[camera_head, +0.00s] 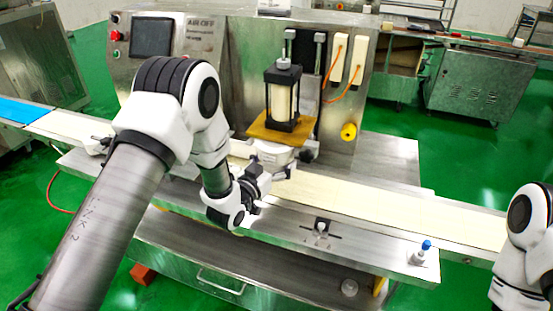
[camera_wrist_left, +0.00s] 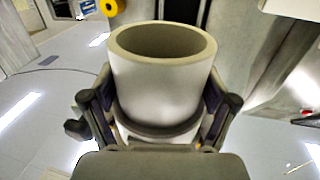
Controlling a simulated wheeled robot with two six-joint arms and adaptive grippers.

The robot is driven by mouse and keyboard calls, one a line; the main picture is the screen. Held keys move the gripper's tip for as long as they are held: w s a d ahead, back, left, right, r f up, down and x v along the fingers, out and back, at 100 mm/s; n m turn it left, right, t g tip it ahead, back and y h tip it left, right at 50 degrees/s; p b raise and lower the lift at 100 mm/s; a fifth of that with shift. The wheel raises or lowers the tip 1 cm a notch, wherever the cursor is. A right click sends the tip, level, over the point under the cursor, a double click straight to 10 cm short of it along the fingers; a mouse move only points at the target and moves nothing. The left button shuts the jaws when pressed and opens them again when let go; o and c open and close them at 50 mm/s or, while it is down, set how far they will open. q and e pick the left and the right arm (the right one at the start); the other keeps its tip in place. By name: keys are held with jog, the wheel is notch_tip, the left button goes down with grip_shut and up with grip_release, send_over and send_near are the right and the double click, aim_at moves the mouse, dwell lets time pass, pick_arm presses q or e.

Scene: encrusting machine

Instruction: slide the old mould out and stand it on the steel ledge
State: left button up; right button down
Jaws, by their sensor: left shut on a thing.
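The mould (camera_wrist_left: 160,85) is a pale grey, hollow cylinder with an open round mouth. In the left wrist view it fills the space between the two fingers of my left gripper (camera_wrist_left: 155,128), which is shut around its side. In the head view my left gripper (camera_head: 262,178) is in front of the machine's head, and the mould (camera_head: 272,154) shows only in part, just below the amber plate. Whether it touches anything beneath is hard to tell. The steel ledge (camera_head: 375,255) runs along the front of the belt. My right gripper is out of view.
The pale conveyor belt (camera_head: 400,207) runs across behind the ledge. A black-framed clear cylinder (camera_head: 282,98) stands on the amber plate (camera_head: 262,132). A yellow knob (camera_head: 348,132) is to the right.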

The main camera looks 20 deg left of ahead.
pick_arm(q)
jog(key=d+v, duration=0.2)
jog(key=v, duration=0.7)
jog(key=shift+s+a, duration=0.2)
jog(key=shift+s, duration=0.45)
